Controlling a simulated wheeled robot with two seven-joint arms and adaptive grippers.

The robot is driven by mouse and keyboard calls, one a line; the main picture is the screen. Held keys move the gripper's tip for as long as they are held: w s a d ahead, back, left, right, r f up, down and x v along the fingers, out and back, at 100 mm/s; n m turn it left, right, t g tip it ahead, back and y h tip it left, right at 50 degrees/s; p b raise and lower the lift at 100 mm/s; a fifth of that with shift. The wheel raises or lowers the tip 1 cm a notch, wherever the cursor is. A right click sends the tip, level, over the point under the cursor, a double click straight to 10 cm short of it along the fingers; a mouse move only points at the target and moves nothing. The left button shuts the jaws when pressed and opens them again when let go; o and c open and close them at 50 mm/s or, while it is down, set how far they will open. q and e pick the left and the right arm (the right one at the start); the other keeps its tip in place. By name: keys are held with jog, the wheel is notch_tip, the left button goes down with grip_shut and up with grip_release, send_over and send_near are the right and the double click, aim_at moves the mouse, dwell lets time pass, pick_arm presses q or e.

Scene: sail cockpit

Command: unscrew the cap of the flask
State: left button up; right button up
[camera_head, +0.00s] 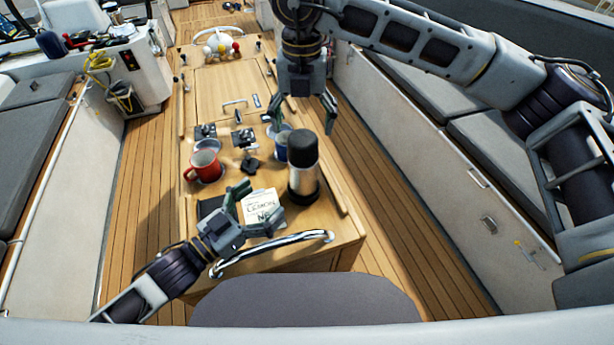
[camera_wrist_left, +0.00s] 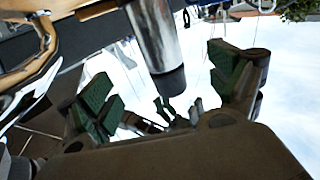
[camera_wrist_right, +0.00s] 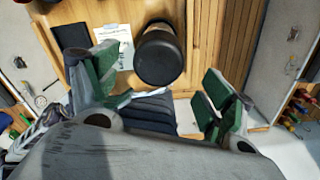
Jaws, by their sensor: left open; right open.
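The flask (camera_head: 303,182) is a silver cylinder with a black cap (camera_head: 302,148), standing upright on the wooden table near its right front edge. My left gripper (camera_head: 246,198) is open, low over the table to the left of the flask. In the left wrist view the silver body (camera_wrist_left: 152,30) and dark cap (camera_wrist_left: 168,83) appear inverted, between the spread fingers in the picture. My right gripper (camera_head: 304,114) is open and points down, above and behind the cap. In the right wrist view the round cap top (camera_wrist_right: 158,60) shows between its open fingers, apparently untouched.
A red mug (camera_head: 206,166) stands left on the table (camera_head: 225,95). A blue mug (camera_head: 281,146) is behind the flask, partly hidden. A paper note (camera_head: 262,207) lies between left gripper and flask. A metal rail (camera_head: 270,250) curves along the front edge.

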aim_at(303, 168)
pick_arm(q)
jog(key=shift+s+a, duration=0.1)
pick_arm(e)
jog(key=shift+s+a, duration=0.15)
pick_arm(q)
jog(key=shift+x, duration=6.95)
jog(key=shift+c, duration=0.5)
